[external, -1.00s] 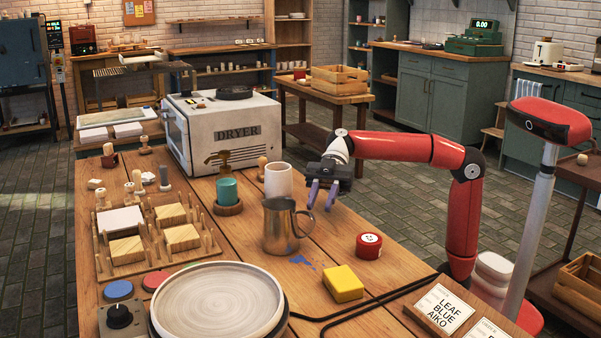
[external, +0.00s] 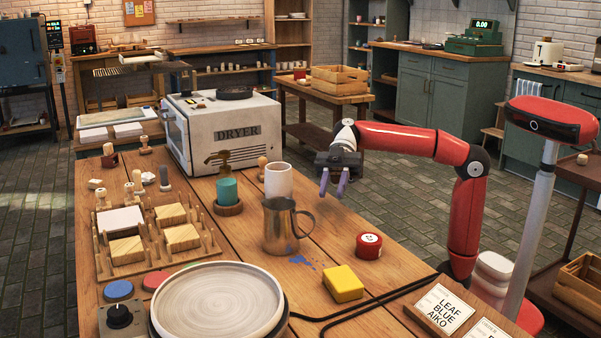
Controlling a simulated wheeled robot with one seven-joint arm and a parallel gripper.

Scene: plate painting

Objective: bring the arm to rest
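My gripper (external: 333,192) hangs over the far right part of the wooden table, behind and to the right of the metal pitcher (external: 279,228). Its two purple fingers point down with a gap between them, and nothing shows in that gap. My red arm (external: 398,140) reaches in from the right, its forearm nearly level. The gripper appears above the tabletop and apart from the white mug (external: 278,180) on its left.
A white dryer (external: 222,130) stands at the back. A teal pump bottle (external: 227,190), yellow sponge (external: 343,284), red tin (external: 369,245), grey plate (external: 217,305) and wooden rack (external: 148,235) occupy the table. Some blue paint marks lie near the pitcher. Black cables cross the front right.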

